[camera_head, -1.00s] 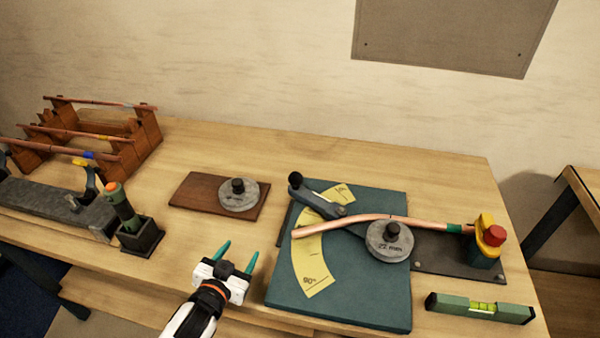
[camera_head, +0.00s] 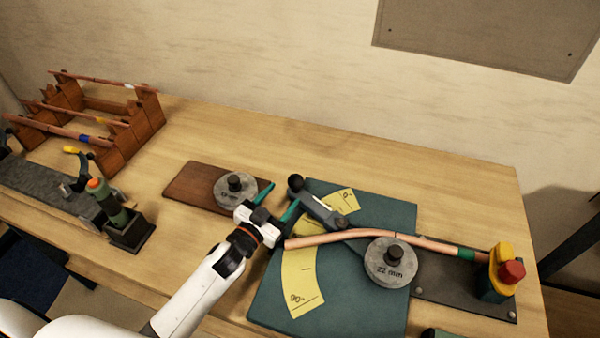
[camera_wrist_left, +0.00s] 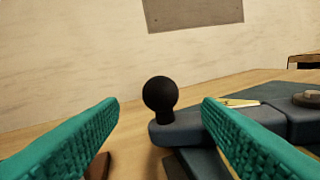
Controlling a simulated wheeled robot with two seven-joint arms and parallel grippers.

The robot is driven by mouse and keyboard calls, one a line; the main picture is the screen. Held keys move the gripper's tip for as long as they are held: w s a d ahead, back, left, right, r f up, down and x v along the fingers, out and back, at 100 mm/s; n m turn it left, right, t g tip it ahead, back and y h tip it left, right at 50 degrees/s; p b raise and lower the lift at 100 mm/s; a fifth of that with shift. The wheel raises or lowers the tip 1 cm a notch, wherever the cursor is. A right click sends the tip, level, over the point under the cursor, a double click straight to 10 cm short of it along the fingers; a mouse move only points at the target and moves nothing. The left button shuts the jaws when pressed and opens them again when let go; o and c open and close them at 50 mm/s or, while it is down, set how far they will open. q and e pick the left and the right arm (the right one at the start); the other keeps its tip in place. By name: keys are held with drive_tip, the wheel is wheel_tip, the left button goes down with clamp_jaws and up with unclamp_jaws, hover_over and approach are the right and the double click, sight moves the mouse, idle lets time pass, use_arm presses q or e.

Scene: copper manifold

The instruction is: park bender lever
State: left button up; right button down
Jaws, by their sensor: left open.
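The bender lever (camera_head: 318,207) is a grey arm with a black ball knob (camera_head: 296,183) at its far-left end. It lies over the teal bender base (camera_head: 390,214), near the 0° end of the yellow angle scale (camera_head: 300,272). A copper pipe (camera_head: 340,236), slightly bent, runs past the 22 mm former (camera_head: 391,262) to the yellow and red clamp (camera_head: 504,270). My left gripper (camera_head: 279,200) is open and empty, just left of the knob. In the left wrist view the knob (camera_wrist_left: 159,94) stands ahead, between the teal fingers' lines. My right gripper is not in view.
A second round former (camera_head: 235,190) sits on a brown board (camera_head: 188,186) beside my left gripper. A wooden rack with pipes (camera_head: 115,125) and a green torch in a stand (camera_head: 125,225) are at left. The table behind the bender is clear.

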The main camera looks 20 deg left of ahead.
sight(291, 186)
use_arm(q)
drive_tip(key=x, duration=0.4)
drive_tip(key=shift+w+r+p, duration=0.1)
drive_tip(key=shift+r+p, duration=0.05)
drive_tip(key=shift+p, duration=0.25)
drive_tip(key=x, duration=0.4)
drive_tip(key=shift+w+d+f+p, duration=0.15)
drive_tip(key=shift+w+f+p, duration=0.1)
drive_tip(key=shift+p, duration=0.05)
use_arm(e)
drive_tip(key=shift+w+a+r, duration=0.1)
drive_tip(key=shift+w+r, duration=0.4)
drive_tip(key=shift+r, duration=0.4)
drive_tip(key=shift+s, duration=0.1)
